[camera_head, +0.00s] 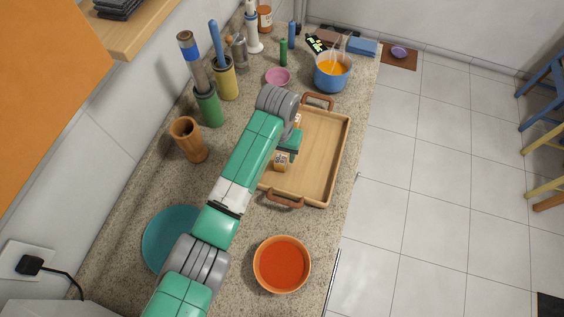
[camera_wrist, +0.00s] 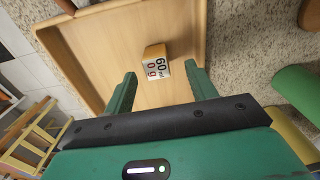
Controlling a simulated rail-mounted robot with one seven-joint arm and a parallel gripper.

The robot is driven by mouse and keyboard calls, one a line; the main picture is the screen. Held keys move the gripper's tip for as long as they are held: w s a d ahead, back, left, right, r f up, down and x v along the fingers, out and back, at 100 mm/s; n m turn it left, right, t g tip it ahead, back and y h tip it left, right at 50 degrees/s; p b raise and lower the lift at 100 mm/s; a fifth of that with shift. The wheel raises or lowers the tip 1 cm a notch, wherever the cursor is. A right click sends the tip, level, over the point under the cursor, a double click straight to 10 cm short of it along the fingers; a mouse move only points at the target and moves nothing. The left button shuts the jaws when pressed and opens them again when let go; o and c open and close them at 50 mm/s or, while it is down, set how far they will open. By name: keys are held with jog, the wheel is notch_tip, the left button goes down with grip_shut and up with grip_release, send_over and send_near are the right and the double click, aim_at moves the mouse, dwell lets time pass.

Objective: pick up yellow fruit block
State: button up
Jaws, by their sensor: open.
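A small yellow-orange block (camera_head: 281,162) with a printed white face lies in the wooden tray, near its left side. In the wrist view the same block (camera_wrist: 155,60) shows its yellow side and white printed face, with bare tray floor around it. My gripper (camera_wrist: 159,88) is open, with one green finger on each side of the picture. The block shows beyond the fingertips, roughly between their lines, with nothing held. In the head view my gripper (camera_head: 289,143) is over the tray just above the block; my arm hides part of the tray's left side.
The wooden tray (camera_head: 328,157) has raised walls and brown handles at both ends. An orange bowl (camera_head: 282,264) stands in front, a teal plate (camera_head: 160,238) at left. A blue pot (camera_head: 332,73) and pink bowl (camera_head: 278,77) stand behind. The tray's right half is clear.

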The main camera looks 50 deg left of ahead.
jog(key=f, duration=0.2)
jog(key=f+b, duration=0.1)
jog(key=f, duration=0.2)
jog(key=shift+w+d, duration=0.15)
jog(key=shift+d, duration=0.05)
jog(key=c, duration=1.1)
jog(key=shift+o, duration=0.2)
notch_tip(320, 180, up, 10)
jog(key=p, duration=0.1)
jog(key=shift+p, duration=0.4)
jog(key=shift+r, duration=0.1)
